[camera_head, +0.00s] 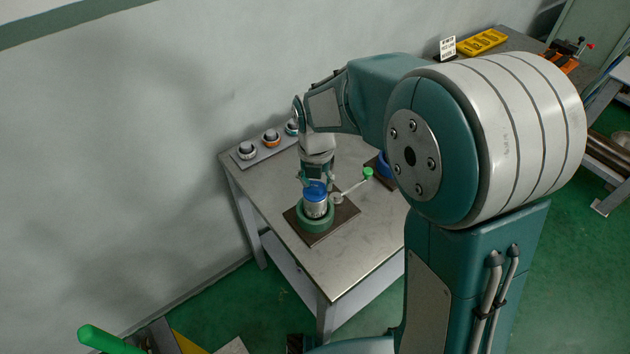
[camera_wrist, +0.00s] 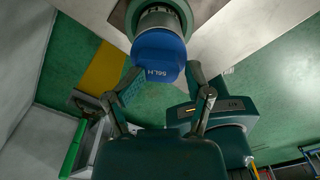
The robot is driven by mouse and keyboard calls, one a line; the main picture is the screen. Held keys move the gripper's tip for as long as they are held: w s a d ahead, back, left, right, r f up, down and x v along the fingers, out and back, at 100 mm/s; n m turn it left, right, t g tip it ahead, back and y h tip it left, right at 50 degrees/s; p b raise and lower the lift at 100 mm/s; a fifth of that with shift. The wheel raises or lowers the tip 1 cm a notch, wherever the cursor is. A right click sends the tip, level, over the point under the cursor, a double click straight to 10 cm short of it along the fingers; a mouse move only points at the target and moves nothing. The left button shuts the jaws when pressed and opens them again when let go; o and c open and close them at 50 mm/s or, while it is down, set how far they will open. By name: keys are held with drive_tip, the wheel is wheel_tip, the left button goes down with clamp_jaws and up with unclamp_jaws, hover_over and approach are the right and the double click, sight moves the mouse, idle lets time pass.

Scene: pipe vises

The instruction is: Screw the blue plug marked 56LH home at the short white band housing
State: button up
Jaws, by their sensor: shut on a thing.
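The blue plug (camera_head: 316,189) sits at the top of a short silver-grey housing (camera_head: 317,209) held in a green ring vise (camera_head: 304,222) on a dark plate. The wrist view shows the plug (camera_wrist: 160,58) with the marking 56LH facing the camera and the pale housing (camera_wrist: 159,10) directly behind it. My gripper (camera_head: 316,181) comes down from above and is shut on the plug, with one finger on each side in the wrist view (camera_wrist: 163,77). The plug appears in line with the housing. The thread between them is hidden, and I cannot make out a band clearly.
A lever with a green knob (camera_head: 368,173) sticks out right of the vise. A blue-ringed fixture (camera_head: 385,166) stands behind it, partly hidden by my arm. A rack with several ringed parts (camera_head: 270,138) lies along the wall. The metal table's front (camera_head: 345,262) is clear.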

wheel_tip(320, 180, up, 2)
drive_tip(key=shift+d, duration=0.1)
